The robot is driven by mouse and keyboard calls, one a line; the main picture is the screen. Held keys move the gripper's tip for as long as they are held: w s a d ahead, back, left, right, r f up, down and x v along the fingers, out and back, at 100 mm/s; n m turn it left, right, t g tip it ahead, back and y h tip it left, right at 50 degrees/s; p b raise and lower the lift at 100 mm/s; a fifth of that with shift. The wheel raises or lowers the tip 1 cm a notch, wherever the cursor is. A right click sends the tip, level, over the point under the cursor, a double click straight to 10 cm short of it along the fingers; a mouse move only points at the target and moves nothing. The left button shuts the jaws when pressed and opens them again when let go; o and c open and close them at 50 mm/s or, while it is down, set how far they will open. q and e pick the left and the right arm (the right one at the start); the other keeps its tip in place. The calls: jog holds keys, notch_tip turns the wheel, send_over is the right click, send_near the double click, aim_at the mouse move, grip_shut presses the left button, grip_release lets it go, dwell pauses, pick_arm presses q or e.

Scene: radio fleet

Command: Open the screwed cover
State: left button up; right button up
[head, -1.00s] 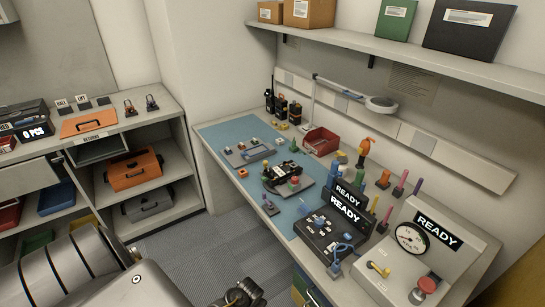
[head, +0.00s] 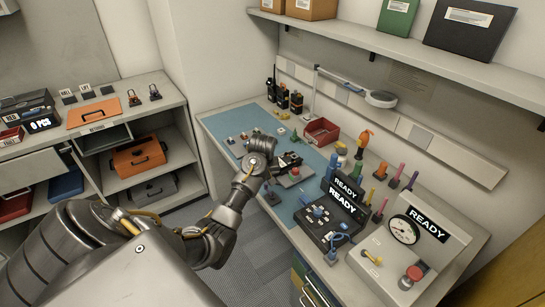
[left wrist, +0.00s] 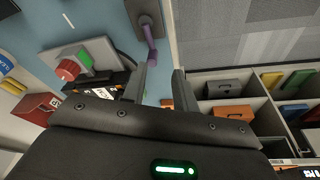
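No screwed cover can be made out for certain. A dark radio-like device (head: 289,159) lies on the blue mat (head: 310,160) in the head view, partly hidden by my left arm. Beside it is a grey fixture with a red knob (head: 295,171), which also shows at the left of the left wrist view (left wrist: 68,70). My left gripper (left wrist: 160,78) is open, with nothing between its fingers. A purple-handled tool (left wrist: 149,40) on a small dark block lies just beyond its left finger. In the head view my left wrist hides the fingers. My right gripper is out of view.
A black READY console (head: 330,220) and a gauge box (head: 408,232) stand toward the near right of the bench. A red bin (head: 320,132) and upright colored tools are along the back.

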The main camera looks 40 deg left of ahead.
pick_arm(q)
jog(key=w+a+r+n+h, duration=0.3)
jog(key=w+a+r+n, duration=0.2)
jog(key=w+r, duration=0.5)
jog(key=f, duration=0.6)
jog(key=w+f, duration=0.1)
jog(key=f, duration=0.2)
jog(key=shift+d+f, duration=0.15)
jog(key=shift+s, duration=0.1)
grip_shut()
